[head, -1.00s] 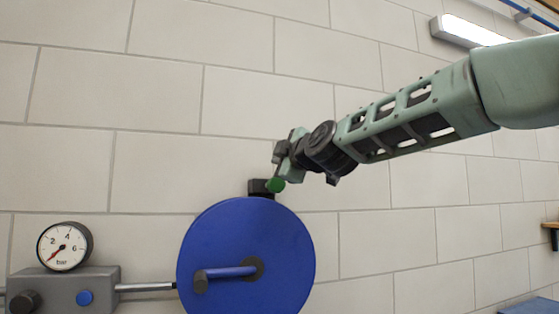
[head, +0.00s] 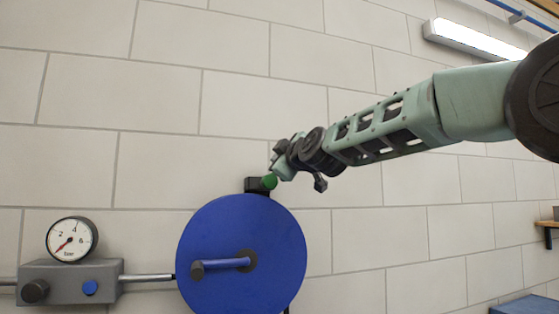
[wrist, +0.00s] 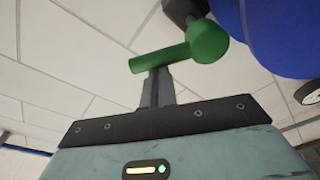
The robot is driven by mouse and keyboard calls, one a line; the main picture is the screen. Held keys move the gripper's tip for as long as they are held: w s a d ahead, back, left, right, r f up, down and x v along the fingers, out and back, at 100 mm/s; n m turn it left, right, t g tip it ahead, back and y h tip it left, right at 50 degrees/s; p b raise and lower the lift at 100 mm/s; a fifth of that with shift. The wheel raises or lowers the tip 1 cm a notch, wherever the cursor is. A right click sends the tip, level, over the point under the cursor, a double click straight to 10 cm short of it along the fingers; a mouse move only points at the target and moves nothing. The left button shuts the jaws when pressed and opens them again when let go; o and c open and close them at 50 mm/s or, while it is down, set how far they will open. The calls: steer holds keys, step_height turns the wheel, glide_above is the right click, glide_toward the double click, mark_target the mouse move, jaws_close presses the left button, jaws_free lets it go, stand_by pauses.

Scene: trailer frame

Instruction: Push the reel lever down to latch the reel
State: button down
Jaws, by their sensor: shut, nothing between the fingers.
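The blue reel (head: 215,225) is mounted in front of the wall, with a crank handle on its face. The green lever (head: 269,181) is at the reel's top edge, beside a black block (head: 254,186). In the wrist view the lever (wrist: 208,41) shows a round end and a straight green bar. My gripper (head: 275,170) is at the lever, just above it in the head view. In the wrist view my gripper (wrist: 158,76) is shut, its fingertips at the underside of the green bar in the picture. I cannot tell whether they touch. Nothing is held.
A grey box (head: 70,280) with a round pressure gauge (head: 72,239) stands left of the reel, joined by a metal rod (head: 148,277). A lamp (head: 472,40) hangs at the upper right.

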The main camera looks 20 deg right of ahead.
steer(key=shift+d+f+m+t+h+b, duration=0.15)
steer(key=shift+d+f+m+h+b, duration=0.4)
steer(key=shift+m, duration=1.5)
steer(key=shift+d+f+m+t+h+b, duration=0.2)
steer(key=shift+d+f+m+b, duration=0.55)
steer(key=shift+m, duration=1.35)
steer(key=shift+d+f+m+t+h+b, duration=0.1)
steer(key=shift+d+f+m+h+b, duration=0.55)
steer(key=shift+m, duration=1.4)
steer(key=shift+d+f, duration=0.1)
step_height(320, 180, up, 4)
steer(key=p, duration=0.4)
steer(key=s+f+b, duration=0.1)
steer(key=s+b, duration=0.2)
steer(key=s, duration=0.6)
steer(key=shift+f, duration=0.2)
